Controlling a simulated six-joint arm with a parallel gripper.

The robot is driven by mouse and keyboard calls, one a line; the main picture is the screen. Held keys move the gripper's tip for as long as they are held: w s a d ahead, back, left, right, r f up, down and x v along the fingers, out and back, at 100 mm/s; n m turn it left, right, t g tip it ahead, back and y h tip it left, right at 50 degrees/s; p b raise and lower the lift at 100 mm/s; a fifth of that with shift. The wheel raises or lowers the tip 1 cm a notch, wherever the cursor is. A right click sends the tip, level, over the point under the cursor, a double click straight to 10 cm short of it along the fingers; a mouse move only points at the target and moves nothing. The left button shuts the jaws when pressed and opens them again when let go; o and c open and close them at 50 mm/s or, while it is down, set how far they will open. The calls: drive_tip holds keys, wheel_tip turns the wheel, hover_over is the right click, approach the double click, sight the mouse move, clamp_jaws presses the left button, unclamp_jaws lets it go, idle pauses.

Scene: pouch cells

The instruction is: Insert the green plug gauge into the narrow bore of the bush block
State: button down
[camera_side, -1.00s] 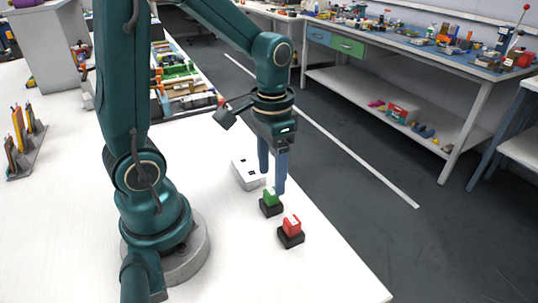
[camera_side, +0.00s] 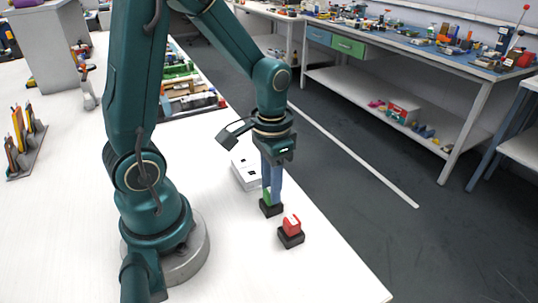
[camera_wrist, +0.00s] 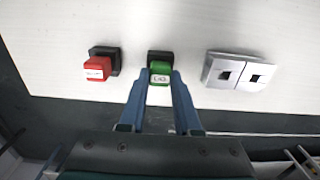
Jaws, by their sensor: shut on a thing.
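The green plug gauge (camera_side: 267,196) stands upright in its black holder (camera_side: 270,209); in the wrist view the green gauge (camera_wrist: 160,70) shows a pale label. My gripper (camera_side: 272,197) points down and is shut on the green gauge, with one blue finger on each side of it. The wrist view also shows my gripper (camera_wrist: 160,76) around it. The gauge's lower part is hidden in the holder. The pale bush block (camera_side: 243,177) lies behind the gauge in the side view; the wrist view shows the bush block (camera_wrist: 240,66) at right with two dark square bores. Which bore is narrower is hard to tell.
A red gauge (camera_side: 291,224) sits in its own black holder (camera_side: 290,238) near the green one. The white table's right edge runs close beside these things. A rack of coloured tools (camera_side: 22,140) stands at far left. Bare tabletop lies left of the holders.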

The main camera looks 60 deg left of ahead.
sight(268, 188)
drive_tip(key=shift+r, duration=0.8)
drive_tip(key=r, duration=0.3)
drive_tip(key=shift+s+a, duration=0.15)
drive_tip(key=shift+a, duration=0.25)
drive_tip(key=s+a+r, duration=0.6)
drive_tip(key=a, duration=0.3)
drive_tip(key=w+a+f, duration=0.1)
drive_tip(key=w+a, duration=0.3)
drive_tip(key=w, duration=0.2)
drive_tip(key=shift+w+a, duration=0.15)
drive_tip(key=shift+a, duration=0.2)
drive_tip(key=shift+f, duration=0.15)
drive_tip(key=shift+f, duration=2.85)
drive_tip(key=shift+f, duration=1.7)
